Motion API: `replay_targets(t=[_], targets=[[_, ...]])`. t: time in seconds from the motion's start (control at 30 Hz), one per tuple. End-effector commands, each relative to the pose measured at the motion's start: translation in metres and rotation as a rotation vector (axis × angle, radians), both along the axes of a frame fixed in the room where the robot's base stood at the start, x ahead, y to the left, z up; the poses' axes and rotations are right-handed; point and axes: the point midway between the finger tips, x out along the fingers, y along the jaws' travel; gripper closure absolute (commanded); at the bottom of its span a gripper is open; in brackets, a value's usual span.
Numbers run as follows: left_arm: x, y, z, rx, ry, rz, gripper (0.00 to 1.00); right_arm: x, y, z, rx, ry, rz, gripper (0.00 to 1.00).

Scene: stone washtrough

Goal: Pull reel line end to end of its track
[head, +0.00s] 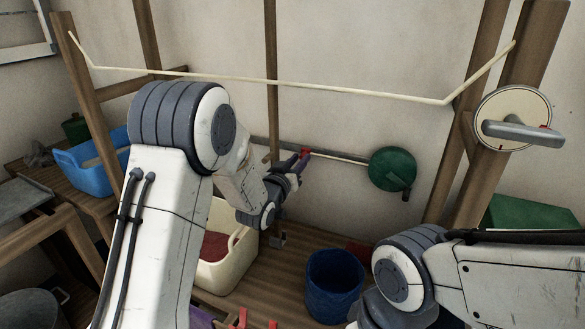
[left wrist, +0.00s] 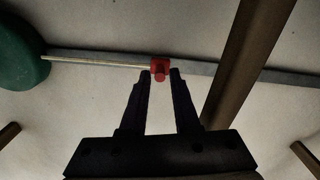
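The green reel (head: 392,169) is on the back wall at the right end of a grey track (head: 345,155). A pale line runs from it to a red pull end (head: 306,153) on the track. In the left wrist view the reel (left wrist: 20,45) is at the left, the line (left wrist: 100,62) is taut and the red end (left wrist: 160,70) is central. My left gripper (head: 298,163) is at the red end. Its fingertips (left wrist: 160,74) stand on either side of the red knob, with small gaps showing. My right gripper is out of view.
A brown post (head: 272,90) crosses in front of the track's left part. A pale cord (head: 280,85) spans above. A round dial with a grey lever (head: 520,130) is at right. A cream tub (head: 225,265) and blue bucket (head: 334,285) stand below.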

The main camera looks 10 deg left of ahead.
Motion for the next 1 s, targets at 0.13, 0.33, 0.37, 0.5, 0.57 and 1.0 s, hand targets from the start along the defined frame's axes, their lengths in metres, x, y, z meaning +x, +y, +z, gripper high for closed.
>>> replay_targets(t=[0.13,0.33,0.37,0.5,0.57,1.0], targets=[[-0.026,0.007,0.0,0.0,0.0,0.001,0.7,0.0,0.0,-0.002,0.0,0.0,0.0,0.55],[-0.064,0.016,0.0,0.0,0.0,0.001,0.7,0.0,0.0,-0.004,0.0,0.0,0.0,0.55],[-0.069,0.017,0.0,-0.001,0.0,0.001,0.7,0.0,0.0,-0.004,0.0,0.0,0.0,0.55],[-0.086,0.02,0.0,0.0,-0.001,0.0,0.7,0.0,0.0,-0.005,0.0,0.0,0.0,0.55],[-0.089,0.021,0.0,0.0,-0.001,-0.001,0.7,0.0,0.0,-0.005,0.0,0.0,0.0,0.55],[-0.093,0.018,0.0,0.007,0.011,-0.004,1.0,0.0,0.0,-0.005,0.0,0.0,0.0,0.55]])
